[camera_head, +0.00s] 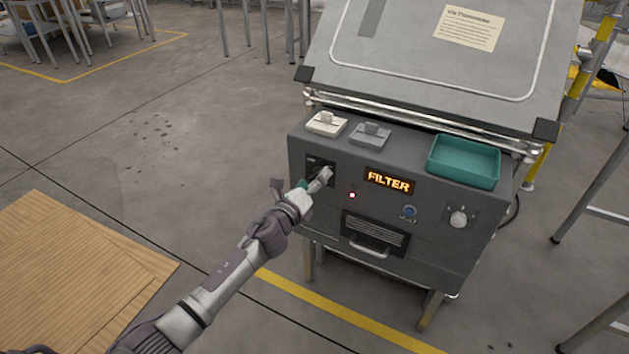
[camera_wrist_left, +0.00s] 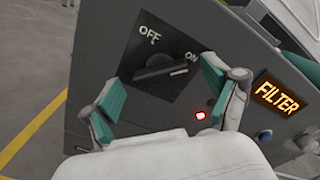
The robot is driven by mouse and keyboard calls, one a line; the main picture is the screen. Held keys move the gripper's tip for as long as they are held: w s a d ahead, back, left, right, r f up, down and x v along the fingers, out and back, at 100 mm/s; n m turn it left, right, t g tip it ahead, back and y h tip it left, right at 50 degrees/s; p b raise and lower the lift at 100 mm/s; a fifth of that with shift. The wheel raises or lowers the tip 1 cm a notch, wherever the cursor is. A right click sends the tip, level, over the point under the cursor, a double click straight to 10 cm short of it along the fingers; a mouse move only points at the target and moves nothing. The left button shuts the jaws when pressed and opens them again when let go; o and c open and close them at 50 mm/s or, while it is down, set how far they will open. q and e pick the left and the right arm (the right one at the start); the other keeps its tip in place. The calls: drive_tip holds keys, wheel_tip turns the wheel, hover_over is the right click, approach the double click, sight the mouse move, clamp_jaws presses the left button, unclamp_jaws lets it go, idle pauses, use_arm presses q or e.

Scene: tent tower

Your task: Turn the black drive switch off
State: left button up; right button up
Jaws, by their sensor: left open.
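The black drive switch (camera_wrist_left: 160,68) is a rotary knob on a square black plate, marked OFF at its upper left and ON at its right. Its handle lies roughly level in the left wrist view, its end toward the ON side. In the head view the black plate (camera_head: 316,163) is at the left of the grey machine's front, partly hidden by my left gripper (camera_head: 318,180). In the left wrist view my left gripper (camera_wrist_left: 163,88) is open, its teal-padded fingers spread either side of the knob. I cannot tell whether they touch it. My right gripper is not in view.
The machine's front (camera_head: 352,222) also carries a lit FILTER display (camera_head: 389,180), a red light (camera_head: 352,195), a blue button (camera_head: 409,212), a white knob (camera_head: 458,219) and a handled vent drawer (camera_head: 375,232). A teal tray (camera_head: 464,163) sits on top. Floor at the left is mostly clear.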

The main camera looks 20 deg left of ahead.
use_arm(q)
drive_tip(key=shift+w, duration=0.3)
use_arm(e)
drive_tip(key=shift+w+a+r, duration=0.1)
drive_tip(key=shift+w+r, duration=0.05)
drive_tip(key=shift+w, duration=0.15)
use_arm(q)
drive_tip(key=c, duration=1.1)
drive_tip(key=shift+c, duration=0.2)
